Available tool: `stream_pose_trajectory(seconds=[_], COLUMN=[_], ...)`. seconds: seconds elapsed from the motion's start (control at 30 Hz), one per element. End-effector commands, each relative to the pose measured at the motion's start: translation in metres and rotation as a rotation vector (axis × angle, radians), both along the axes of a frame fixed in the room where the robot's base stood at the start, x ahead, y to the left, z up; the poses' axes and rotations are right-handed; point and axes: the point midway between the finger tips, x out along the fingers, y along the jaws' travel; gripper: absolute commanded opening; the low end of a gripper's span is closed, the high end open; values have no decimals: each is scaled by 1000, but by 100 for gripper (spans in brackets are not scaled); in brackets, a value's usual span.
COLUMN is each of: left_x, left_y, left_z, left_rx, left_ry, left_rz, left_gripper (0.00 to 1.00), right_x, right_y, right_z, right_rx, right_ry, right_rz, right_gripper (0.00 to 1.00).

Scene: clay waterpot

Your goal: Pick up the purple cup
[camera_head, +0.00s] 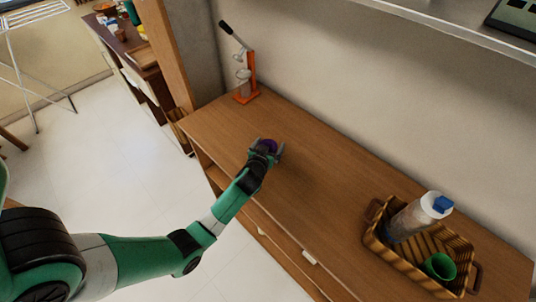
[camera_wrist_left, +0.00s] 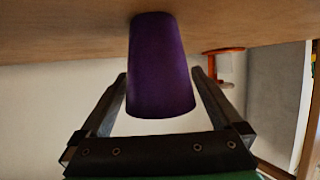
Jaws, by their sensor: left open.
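The purple cup (camera_head: 268,146) stands on the wooden counter, partly hidden behind my left gripper in the head view. In the left wrist view the purple cup (camera_wrist_left: 160,65) shows large in the middle, seen upside down in that picture. My left gripper (camera_head: 266,151) is at the cup with its fingers apart. In the left wrist view the open fingers (camera_wrist_left: 160,82) are on either side of the cup, with a visible gap on each side. My right gripper is in neither view.
A wicker basket (camera_head: 385,257) at the counter's right holds a bottle (camera_head: 418,216) with a blue cap and a green cup (camera_head: 440,267). An orange press (camera_head: 246,85) stands at the counter's far left end. The counter (camera_head: 325,185) between the purple cup and basket is clear.

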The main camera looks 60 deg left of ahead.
Motion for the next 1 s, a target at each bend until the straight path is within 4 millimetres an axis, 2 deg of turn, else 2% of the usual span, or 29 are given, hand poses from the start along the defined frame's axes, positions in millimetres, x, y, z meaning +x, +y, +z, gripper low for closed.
stream_pose_trajectory(seconds=[0.1, 0.3, 0.7, 0.73, 1.0], left_x=[6, 6, 6, 6, 6], left_y=[6, 6, 6, 6, 6], left_z=[-4, -3, -3, -3, -1], left_rx=[0, 0, 0, 0, 0], left_ry=[-1, 0, 0, 0, 0], left_rz=[-1, -1, -1, -1, -1], left_gripper=[100, 98, 26, 24, 23], right_x=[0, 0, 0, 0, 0], right_y=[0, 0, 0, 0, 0], right_z=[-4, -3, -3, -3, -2], right_rx=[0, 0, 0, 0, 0], right_ry=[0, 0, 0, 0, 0], right_rz=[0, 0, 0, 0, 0], right_gripper=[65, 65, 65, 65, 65])
